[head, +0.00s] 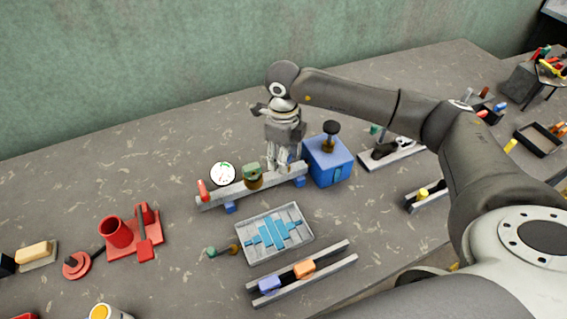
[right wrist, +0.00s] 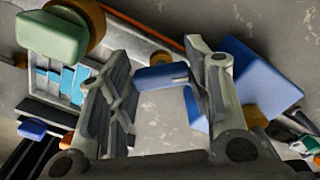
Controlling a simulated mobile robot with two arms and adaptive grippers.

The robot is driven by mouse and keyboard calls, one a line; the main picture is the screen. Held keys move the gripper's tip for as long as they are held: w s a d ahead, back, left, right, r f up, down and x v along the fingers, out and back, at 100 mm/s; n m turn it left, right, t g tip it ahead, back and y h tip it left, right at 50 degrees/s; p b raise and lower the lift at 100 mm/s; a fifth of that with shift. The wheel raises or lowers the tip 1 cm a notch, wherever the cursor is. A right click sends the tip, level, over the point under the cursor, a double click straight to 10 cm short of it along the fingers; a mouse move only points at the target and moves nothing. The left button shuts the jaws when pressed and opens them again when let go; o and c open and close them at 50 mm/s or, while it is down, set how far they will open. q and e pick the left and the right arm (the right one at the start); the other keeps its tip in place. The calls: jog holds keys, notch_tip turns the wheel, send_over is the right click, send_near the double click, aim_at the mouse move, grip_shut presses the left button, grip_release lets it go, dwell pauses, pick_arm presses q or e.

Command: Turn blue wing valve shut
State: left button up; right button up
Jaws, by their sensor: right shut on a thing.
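My right gripper (head: 281,163) points down over the right half of a grey pipe bar (head: 225,193). Its fingers are closed around a blue piece, seemingly the blue wing valve (head: 283,156), which is mostly hidden by them. In the right wrist view a blue bar (right wrist: 160,77) shows between the two fingers. The wing's exact angle cannot be told. A green wing valve on a brass base (head: 252,175) stands on the same bar, left of the gripper; its green wing also shows in the right wrist view (right wrist: 52,35). My left gripper is not in view.
A blue box with a black-topped knob (head: 329,172) stands close right of the gripper. A white round gauge (head: 223,174) and a red lever (head: 202,189) are at the bar's left. A grey tray with blue pieces (head: 302,213) lies in front. Open table lies behind.

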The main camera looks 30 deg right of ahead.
jog(key=n+b, duration=0.5)
jog(key=shift+f+n, duration=0.15)
jog(key=shift+n, duration=0.15)
jog(key=n+b, duration=0.2)
jog(key=b, duration=0.1)
jog(key=shift+s+a+n, duration=0.1)
jog(key=shift+n, duration=0.3)
jog(key=shift+r+n+b, duration=0.2)
jog(key=shift+n+b, duration=0.25)
jog(key=shift+n, duration=0.25)
jog(key=shift+r, duration=0.1)
jog(key=o, duration=1)
jog(key=shift+s, duration=0.1)
notch_tip(320, 180, up, 12)
jog(key=shift+f, duration=0.1)
jog(key=shift+s, duration=0.1)
